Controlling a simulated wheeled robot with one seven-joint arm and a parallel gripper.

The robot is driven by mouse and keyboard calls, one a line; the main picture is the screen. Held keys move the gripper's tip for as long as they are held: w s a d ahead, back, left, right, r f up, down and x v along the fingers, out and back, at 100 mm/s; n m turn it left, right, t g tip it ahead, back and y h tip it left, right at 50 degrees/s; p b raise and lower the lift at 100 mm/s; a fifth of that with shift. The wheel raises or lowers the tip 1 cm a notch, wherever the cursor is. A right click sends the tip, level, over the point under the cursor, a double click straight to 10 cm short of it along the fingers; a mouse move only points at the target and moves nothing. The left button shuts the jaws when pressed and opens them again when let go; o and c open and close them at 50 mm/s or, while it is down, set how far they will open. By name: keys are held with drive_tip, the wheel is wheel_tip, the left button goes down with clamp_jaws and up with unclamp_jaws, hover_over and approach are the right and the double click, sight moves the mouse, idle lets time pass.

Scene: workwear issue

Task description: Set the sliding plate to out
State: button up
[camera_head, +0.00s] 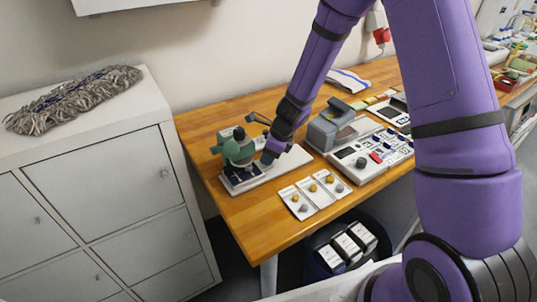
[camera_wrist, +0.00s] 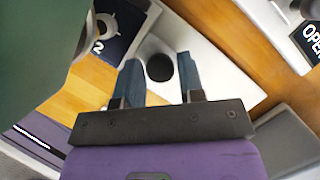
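A green press-like machine (camera_head: 237,150) stands on a white base (camera_head: 285,163) near the table's left end. A dark blue plate (camera_head: 240,180) with white marks lies at its foot; part of it, with a figure 2 (camera_wrist: 98,47), shows in the wrist view. I cannot tell for sure which part is the sliding plate. My gripper (camera_head: 268,158) is low beside the machine, on its right. In the wrist view its two fingers (camera_wrist: 160,62) are apart, with a round black knob (camera_wrist: 159,68) on the white surface between them. Clear contact with the knob does not show.
Several white cards with knobs (camera_head: 315,192) lie at the table's front edge. A grey device (camera_head: 330,125) and a white control panel (camera_head: 372,155) stand to the right. A white cabinet (camera_head: 110,190) with a mop head (camera_head: 75,98) is at the left.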

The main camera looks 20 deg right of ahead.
clamp_jaws()
drive_tip(key=d, duration=0.3)
drive_tip(key=w+d, duration=0.1)
drive_tip(key=d, duration=0.1)
drive_tip(key=w+d, duration=0.1)
drive_tip(key=d, duration=0.2)
drive_tip(key=shift+w+d, duration=0.25)
drive_tip(key=shift+d, duration=0.05)
drive_tip(key=shift+o, duration=2.2)
unclamp_jaws()
drive_tip(key=v, duration=1)
drive_tip(key=shift+d+r, duration=0.2)
drive_tip(key=shift+r, duration=0.15)
